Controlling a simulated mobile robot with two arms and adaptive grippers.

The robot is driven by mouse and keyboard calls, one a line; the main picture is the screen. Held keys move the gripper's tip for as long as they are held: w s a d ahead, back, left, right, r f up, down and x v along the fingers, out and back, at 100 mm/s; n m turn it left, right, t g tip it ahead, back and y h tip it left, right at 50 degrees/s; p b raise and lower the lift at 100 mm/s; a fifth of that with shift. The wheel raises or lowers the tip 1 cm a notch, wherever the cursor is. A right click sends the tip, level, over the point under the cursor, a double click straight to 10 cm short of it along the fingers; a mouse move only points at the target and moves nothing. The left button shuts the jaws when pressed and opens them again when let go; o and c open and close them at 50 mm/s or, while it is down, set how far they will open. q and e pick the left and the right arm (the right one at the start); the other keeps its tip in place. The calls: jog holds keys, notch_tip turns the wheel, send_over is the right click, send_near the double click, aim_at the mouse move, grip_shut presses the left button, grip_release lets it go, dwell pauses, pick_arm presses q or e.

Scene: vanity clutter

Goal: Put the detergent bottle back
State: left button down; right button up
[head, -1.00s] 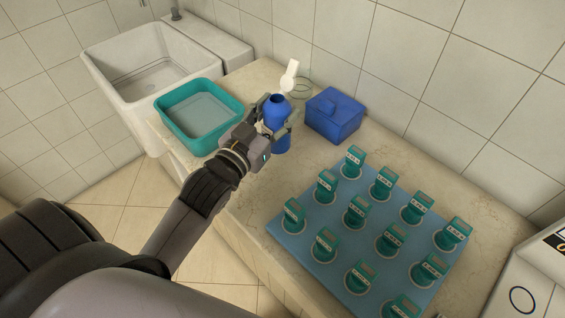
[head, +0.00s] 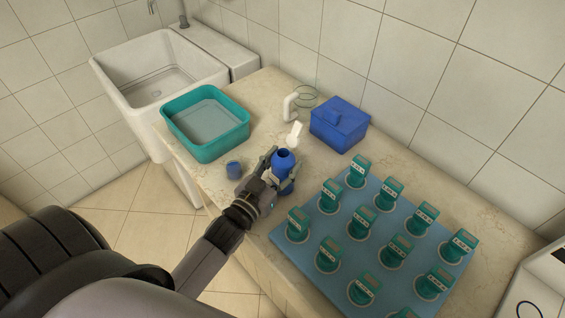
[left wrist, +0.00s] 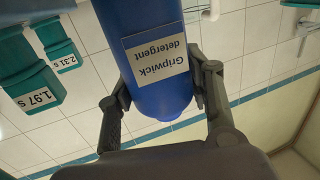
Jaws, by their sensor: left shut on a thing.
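The blue detergent bottle (head: 283,160) is in my left gripper (head: 272,177), which is shut around its body. My right gripper is out of view.
A blue board (head: 290,239) holds rows of teal labelled items. A white sink (head: 120,75) is beyond.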

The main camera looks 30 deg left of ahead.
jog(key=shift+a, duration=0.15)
pick_arm(q)
jog(key=c, duration=0.8)
grip_release()
jog(key=shift+f, duration=0.1)
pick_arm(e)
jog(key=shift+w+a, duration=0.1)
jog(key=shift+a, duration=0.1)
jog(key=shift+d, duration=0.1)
